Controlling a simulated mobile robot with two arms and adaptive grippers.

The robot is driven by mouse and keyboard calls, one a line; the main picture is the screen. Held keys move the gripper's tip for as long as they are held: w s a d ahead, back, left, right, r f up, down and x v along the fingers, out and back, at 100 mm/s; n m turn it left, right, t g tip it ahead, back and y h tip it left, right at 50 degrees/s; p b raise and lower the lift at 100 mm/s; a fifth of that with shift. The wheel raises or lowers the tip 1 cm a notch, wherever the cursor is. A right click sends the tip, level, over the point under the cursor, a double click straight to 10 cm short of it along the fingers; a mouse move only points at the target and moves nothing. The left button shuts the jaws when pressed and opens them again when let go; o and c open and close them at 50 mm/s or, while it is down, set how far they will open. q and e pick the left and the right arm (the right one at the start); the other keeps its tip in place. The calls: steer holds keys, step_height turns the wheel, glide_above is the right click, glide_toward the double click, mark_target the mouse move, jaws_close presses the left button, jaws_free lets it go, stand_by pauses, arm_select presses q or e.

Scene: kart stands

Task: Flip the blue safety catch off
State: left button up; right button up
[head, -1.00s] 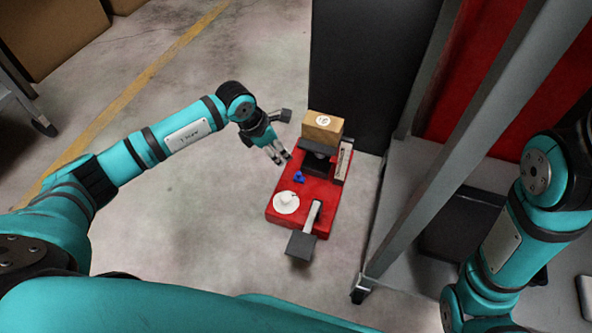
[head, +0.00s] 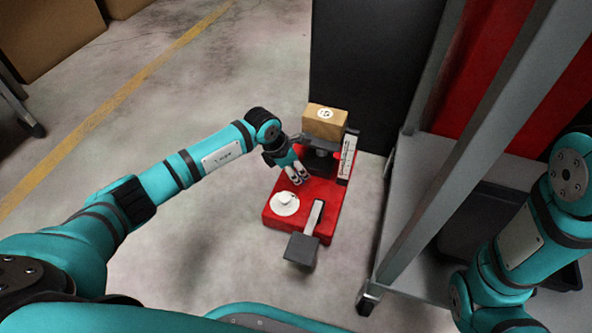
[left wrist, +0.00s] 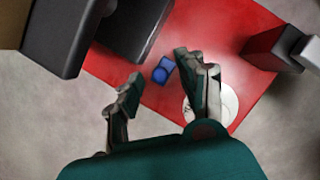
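The blue safety catch (left wrist: 163,70) is a small blue piece on the red base (left wrist: 112,66), seen in the left wrist view. In the head view my left gripper hides it. My left gripper (head: 297,177) is over the left side of the red base (head: 327,190), pointing down. In the left wrist view its two fingers (left wrist: 160,82) are spread apart, with the catch showing in the gap just beyond the tips. The gripper looks empty, and I cannot tell whether it touches the catch. My right arm is at the right of the head view; its gripper is out of frame.
A white round knob (head: 284,203) and a grey-ended lever (head: 301,248) are at the base's near end. A cardboard box (head: 324,121) sits on the raised far part, beside a white scale plate (head: 347,156). A grey metal frame (head: 450,150) stands close on the right.

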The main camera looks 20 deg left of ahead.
arm_select(q)
jaws_close()
stand_by(0.3)
steer(key=shift+w+a+p, duration=0.1)
steer(key=shift+a+p, duration=0.35)
steer(key=shift+a, duration=1.8)
jaws_free()
steer(key=v, duration=1.2)
